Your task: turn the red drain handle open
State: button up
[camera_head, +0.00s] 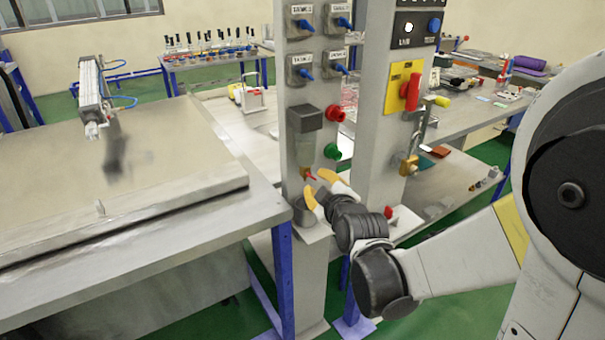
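The small red drain handle (310,174) sits under the clear bowl of a filter unit (305,140) on the left grey post. My gripper (312,181) has yellow-tipped fingers and reaches up to it from the lower right. The fingers are spread apart, one above and one below, with the handle just in front of the upper fingertip. I cannot tell whether either finger touches the handle. A grey cup (304,211) is below the filter unit, partly behind the lower finger.
A red knob (335,112) and a green knob (332,151) stick out right of the filter unit. Blue-lever valves (301,68) are above. The second post carries a yellow panel with a red switch (411,92). A metal-edged bench (130,205) stands close on the left.

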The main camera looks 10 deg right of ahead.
aim_at(313, 178)
jog(key=shift+b+x, duration=0.5)
jog(key=shift+x, duration=1.5)
jog(key=shift+d, duration=0.1)
grip_shut()
